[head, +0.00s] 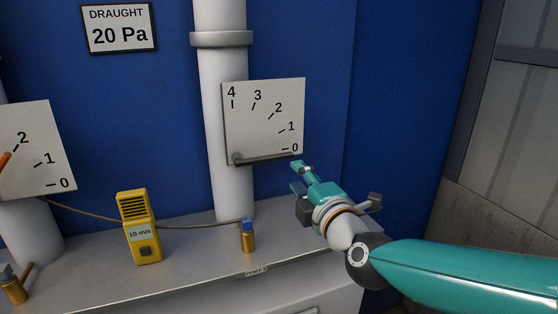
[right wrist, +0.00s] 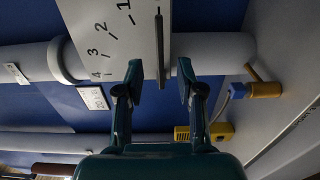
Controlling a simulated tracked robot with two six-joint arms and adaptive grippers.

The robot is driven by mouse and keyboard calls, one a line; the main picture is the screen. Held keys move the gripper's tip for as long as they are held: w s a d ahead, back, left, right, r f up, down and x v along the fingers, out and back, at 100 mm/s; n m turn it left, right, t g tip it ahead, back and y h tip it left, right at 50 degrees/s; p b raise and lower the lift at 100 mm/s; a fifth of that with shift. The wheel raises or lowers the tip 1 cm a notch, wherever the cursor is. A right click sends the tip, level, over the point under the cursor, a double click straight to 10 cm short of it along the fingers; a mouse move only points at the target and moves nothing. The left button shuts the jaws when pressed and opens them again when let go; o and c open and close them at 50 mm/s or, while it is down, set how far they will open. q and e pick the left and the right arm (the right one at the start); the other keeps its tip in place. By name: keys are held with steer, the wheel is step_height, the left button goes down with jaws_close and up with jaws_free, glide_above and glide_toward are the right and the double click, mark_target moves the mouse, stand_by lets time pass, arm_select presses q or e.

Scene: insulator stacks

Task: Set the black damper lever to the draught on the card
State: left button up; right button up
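The black damper lever (head: 266,157) is pivoted at the lower left corner of a white scale plate (head: 262,118) and lies almost level, pointing at 0. The scale runs from 0 at the right to 4 at the top. The card (head: 119,27) reads DRAUGHT 20 Pa. My right gripper (head: 298,176) is open and empty, just right of and below the lever's free end. In the right wrist view, the lever (right wrist: 159,50) appears between and beyond the open fingertips (right wrist: 160,77), with no contact visible. My left gripper is out of view.
A second scale plate (head: 38,150) with an orange lever (head: 5,160) is at the left. A yellow meter (head: 139,228) reading 10 m/s stands on the grey ledge (head: 190,258). A blue-topped brass fitting (head: 248,238) stands below the white pipe (head: 228,190).

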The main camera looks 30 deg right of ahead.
mark_target(281, 159)
steer(key=x, duration=1.1)
steer(key=shift+d+p, duration=0.1)
steer(key=shift+p, duration=0.25)
jaws_close()
